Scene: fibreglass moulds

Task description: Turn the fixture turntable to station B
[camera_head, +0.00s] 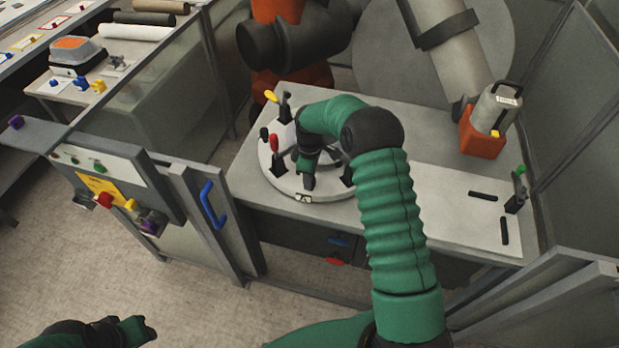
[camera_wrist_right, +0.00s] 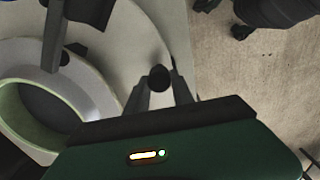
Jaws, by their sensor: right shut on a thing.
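The round pale turntable (camera_head: 270,170) sits on the grey bench, with toggle clamps around its rim and a ring-shaped mould in the middle. A small plate marked "A" (camera_head: 304,198) is at its front edge. My right gripper (camera_head: 308,184) reaches down over the front of the turntable. In the right wrist view its fingers (camera_wrist_right: 158,85) are shut on a dark round knob (camera_wrist_right: 158,76) near the rim. My arm hides part of the turntable's right side, and no "B" mark is readable. My left gripper (camera_head: 140,330) is low at the left, away from the bench; its jaws are unclear.
An orange-based tool (camera_head: 483,135) is at the bench's back right. A control panel (camera_head: 115,180) and a gate with a blue handle (camera_head: 212,205) stand left.

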